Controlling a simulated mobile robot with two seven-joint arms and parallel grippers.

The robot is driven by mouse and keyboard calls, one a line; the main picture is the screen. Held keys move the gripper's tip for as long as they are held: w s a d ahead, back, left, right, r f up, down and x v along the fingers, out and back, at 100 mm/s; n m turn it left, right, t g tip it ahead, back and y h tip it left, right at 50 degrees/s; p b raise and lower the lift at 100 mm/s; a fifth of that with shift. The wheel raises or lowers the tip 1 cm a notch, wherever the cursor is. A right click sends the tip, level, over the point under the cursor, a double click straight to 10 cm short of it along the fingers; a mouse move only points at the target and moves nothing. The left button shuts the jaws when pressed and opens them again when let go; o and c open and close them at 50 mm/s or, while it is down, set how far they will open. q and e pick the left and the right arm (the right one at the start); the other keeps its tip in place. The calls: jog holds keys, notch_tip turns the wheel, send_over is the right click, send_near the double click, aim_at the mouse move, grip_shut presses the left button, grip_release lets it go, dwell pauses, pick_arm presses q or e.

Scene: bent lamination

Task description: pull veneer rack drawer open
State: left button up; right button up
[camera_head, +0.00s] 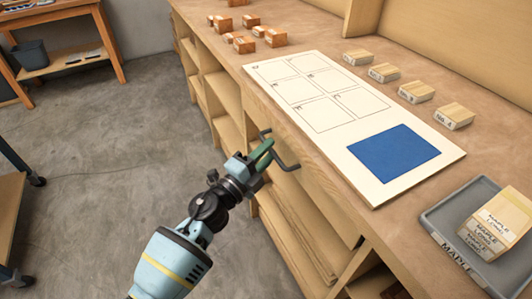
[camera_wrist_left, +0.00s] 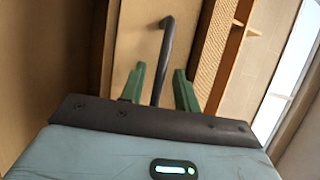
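The drawer's dark bar handle (camera_head: 285,163) sticks out from the front of the bench, just below the top's edge. In the left wrist view the handle (camera_wrist_left: 166,50) stands out from a pale wooden drawer front (camera_wrist_left: 136,35). My left gripper (camera_head: 262,153) is at the handle. In the left wrist view its two green fingers (camera_wrist_left: 159,88) are apart, with the handle's bar between them and a visible gap on each side. The drawer front is mostly hidden under the bench edge in the head view. My right gripper is not in view.
On the bench top lie a white board (camera_head: 335,135) with a blue square (camera_head: 394,152), several labelled pale blocks (camera_head: 415,92), reddish blocks (camera_head: 245,44) and a grey tray (camera_head: 455,225) with maple pieces. Open shelves (camera_head: 290,235) are below. The grey floor (camera_head: 110,150) left of the bench is clear.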

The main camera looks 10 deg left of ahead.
pick_arm(q)
grip_shut()
jog(key=shift+a, duration=0.1)
jog(key=s+a+p, duration=0.1)
jog(key=s+a, duration=0.5)
jog(key=a, duration=0.4)
jog(key=s+a+p, duration=0.1)
jog(key=s+a, duration=0.6)
jog(key=a, duration=0.3)
jog(key=shift+a, duration=0.1)
jog(key=shift+o, duration=0.4)
grip_release()
